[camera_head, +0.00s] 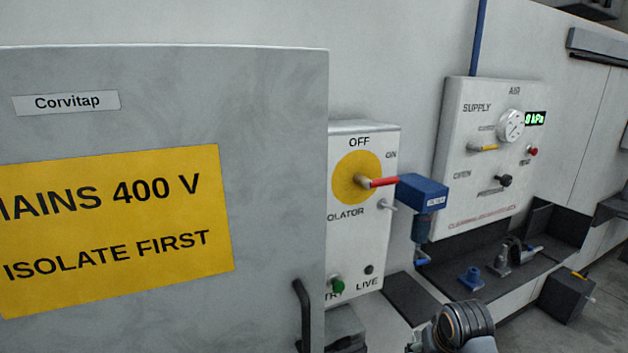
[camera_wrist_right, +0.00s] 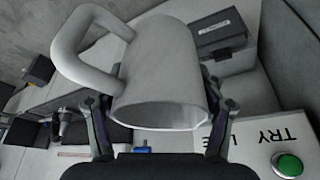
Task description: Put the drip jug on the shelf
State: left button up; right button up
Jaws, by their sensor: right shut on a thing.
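The drip jug (camera_wrist_right: 165,65) is a pale grey mug-shaped vessel with a large loop handle at its upper left in the right wrist view. My right gripper (camera_wrist_right: 152,100) is shut on it, with one finger on each side of the body. The jug's open rim faces the bottom of that picture. The jug does not show in the head view, where only part of my arm appears at the bottom. A dark ledge (camera_head: 452,288) runs below the air panel; I cannot tell whether it is the shelf. My left gripper is not in view.
A grey cabinet door (camera_head: 270,130) with a yellow mains sign fills the left. An isolator box (camera_head: 345,235) with a red handle stands beside it. A blue-topped unit (camera_head: 423,190) projects near the air panel (camera_head: 465,190). Small blue (camera_head: 471,279) and metal fittings (camera_head: 499,262) occupy the ledge.

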jog(key=a+n, duration=0.1)
jog(key=a, duration=0.6)
jog(key=shift+w+a+f+y, duration=0.2)
jog(key=shift+w+f+y, duration=0.1)
jog(key=shift+w+f, duration=0.1)
jog(key=shift+d, duration=0.1)
